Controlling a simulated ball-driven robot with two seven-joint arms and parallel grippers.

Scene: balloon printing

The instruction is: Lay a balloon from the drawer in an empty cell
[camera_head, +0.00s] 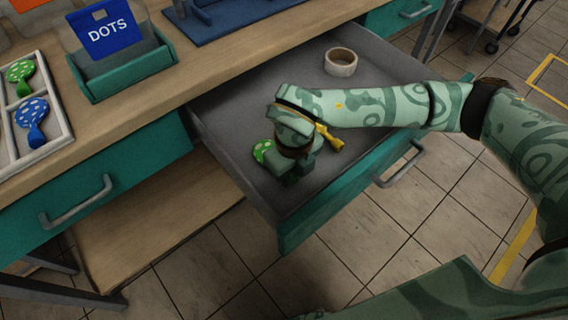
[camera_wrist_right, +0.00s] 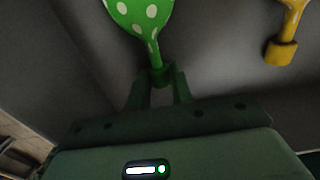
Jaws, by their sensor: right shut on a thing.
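My right gripper (camera_head: 286,172) is down inside the open drawer (camera_head: 225,110). It is shut on the neck of a green balloon with white dots (camera_head: 262,150). In the right wrist view the green balloon (camera_wrist_right: 140,14) sticks out beyond the fingertips (camera_wrist_right: 161,78). Whether it still touches the drawer floor, I cannot tell. A yellow balloon (camera_wrist_right: 284,48) lies beside it; in the head view my wrist partly hides it. The white tray (camera_head: 62,108) at the far left has a green dotted balloon (camera_head: 20,76) and a blue dotted balloon (camera_head: 32,118) in its cells. My left gripper is out of view.
A roll of tape (camera_head: 341,62) lies at the back of the drawer. A teal box (camera_head: 125,72) with a blue DOTS card (camera_head: 107,28) stands on the worktop between tray and drawer. A blue stand (camera_head: 225,20) is at the back.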

